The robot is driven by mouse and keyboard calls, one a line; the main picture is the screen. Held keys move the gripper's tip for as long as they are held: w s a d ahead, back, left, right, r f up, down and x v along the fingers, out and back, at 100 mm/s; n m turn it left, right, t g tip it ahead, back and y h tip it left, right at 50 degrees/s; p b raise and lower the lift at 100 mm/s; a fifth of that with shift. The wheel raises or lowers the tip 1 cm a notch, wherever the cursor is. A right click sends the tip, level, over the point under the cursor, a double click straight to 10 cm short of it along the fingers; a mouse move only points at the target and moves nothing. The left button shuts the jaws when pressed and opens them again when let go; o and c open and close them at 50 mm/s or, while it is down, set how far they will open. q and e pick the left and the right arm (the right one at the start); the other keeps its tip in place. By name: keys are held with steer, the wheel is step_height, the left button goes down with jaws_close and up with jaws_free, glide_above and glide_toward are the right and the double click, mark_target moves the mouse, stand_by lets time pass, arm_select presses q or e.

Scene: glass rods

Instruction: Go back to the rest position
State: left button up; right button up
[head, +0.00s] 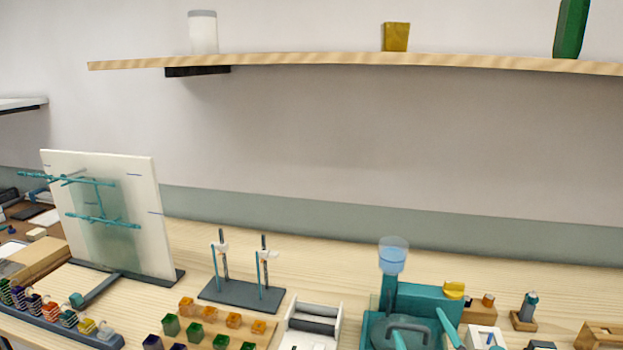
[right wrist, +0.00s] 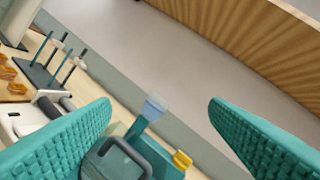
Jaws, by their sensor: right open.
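My right gripper (head: 422,326) shows at the bottom edge of the head view, in front of a teal machine with a clear blue cup (head: 393,258) on top. In the right wrist view my right gripper (right wrist: 160,105) is open, its two teal ribbed fingers wide apart with nothing between them. Beyond the fingers are the teal machine's dark handle (right wrist: 118,157) and the blue cup (right wrist: 154,107). A dark stand (head: 240,292) with two upright posts holding thin blue rods stands left of the machine. My left gripper is not in view.
A wooden shelf (head: 330,60) spans the wall above. A white board (head: 140,215) with teal bars stands at left. Rows of coloured blocks (head: 205,327) and a white cradle (head: 312,320) lie in front. Small wooden holders (head: 523,320) stand at right. The space between bench and shelf is clear.

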steer(key=s+d+f+m+g+h, duration=0.25)
steer(key=s+f+g, duration=0.2)
steer(key=f, duration=0.25)
steer(key=s+d+f+m+g+h, duration=0.1)
steer(key=s+d+f+m+g, duration=0.2)
steer(key=s+f, duration=0.4)
steer(key=s+a+f+g+y, duration=0.2)
steer(key=s+a+f+g, duration=0.2)
steer(key=s+f+g, duration=0.75)
steer(key=s+f+t, duration=0.2)
steer(key=s+f, duration=0.1)
steer(key=f, duration=2.1)
steer(key=s+d+f+g, duration=0.1)
steer(key=s+d+f, duration=0.2)
steer(key=s+f, duration=1.2)
steer(key=shift+s+d+g, duration=0.2)
steer(key=shift+s+g, duration=0.1)
steer(key=shift+s, duration=0.25)
steer(key=shift+m, duration=0.25)
